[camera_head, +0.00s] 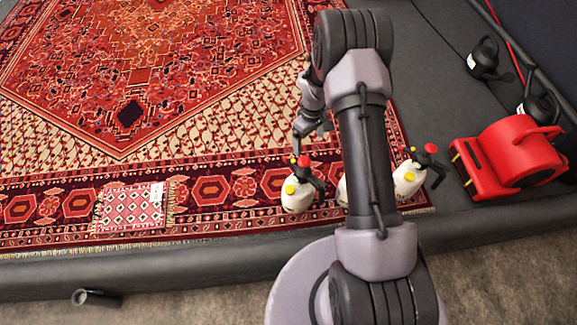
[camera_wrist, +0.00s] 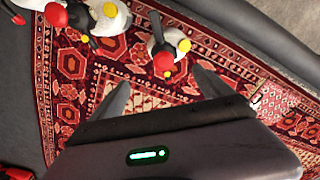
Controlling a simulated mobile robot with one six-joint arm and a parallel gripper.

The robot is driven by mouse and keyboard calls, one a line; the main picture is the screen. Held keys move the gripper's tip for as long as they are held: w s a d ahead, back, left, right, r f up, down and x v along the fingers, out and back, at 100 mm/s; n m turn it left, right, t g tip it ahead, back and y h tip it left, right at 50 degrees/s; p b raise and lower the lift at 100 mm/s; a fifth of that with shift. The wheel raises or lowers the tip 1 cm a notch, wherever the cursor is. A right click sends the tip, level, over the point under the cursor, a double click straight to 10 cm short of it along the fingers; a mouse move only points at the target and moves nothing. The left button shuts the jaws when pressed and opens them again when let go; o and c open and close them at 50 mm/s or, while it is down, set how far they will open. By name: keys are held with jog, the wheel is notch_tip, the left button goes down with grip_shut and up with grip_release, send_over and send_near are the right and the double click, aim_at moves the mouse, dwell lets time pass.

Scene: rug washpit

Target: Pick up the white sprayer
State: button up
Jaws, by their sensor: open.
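Three white sprayers with black and red heads and yellow caps stand near the rug's front edge. The left white sprayer (camera_head: 297,197) stands clear of the others and shows in the wrist view (camera_wrist: 176,36). The middle sprayer (camera_head: 342,190) is mostly hidden behind my arm. The right sprayer (camera_head: 407,180) stands to the right of my arm. In the wrist view two sprayers (camera_wrist: 108,20) are close together at the upper left. My gripper (camera_wrist: 163,88) is open and empty, with the left sprayer just beyond its fingers. In the head view my gripper (camera_head: 298,140) is just behind that sprayer.
A red patterned rug (camera_head: 220,105) covers the floor. A small rug sample (camera_head: 130,208) lies on it at left. A red blower (camera_head: 512,155) and dark watering cans (camera_head: 484,60) stand at right. A dark cylinder (camera_head: 95,298) lies beyond the front kerb (camera_head: 150,262).

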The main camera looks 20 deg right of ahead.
aim_at(307, 161)
notch_tip(307, 161, down, 13)
jog(key=b, duration=0.5)
jog(key=shift+s+r, duration=0.15)
jog(key=shift+r, duration=0.05)
jog(key=f+b, duration=0.2)
jog(key=f, duration=0.1)
jog(key=a+f+b, duration=0.1)
jog(key=f, duration=0.1)
jog(key=shift+w+f, duration=0.2)
jog(key=shift+f, duration=0.05)
jog(key=shift+d+r, duration=0.1)
jog(key=shift+r, duration=0.1)
jog(key=shift+c, duration=0.4)
jog(key=c, duration=1.8)
grip_shut()
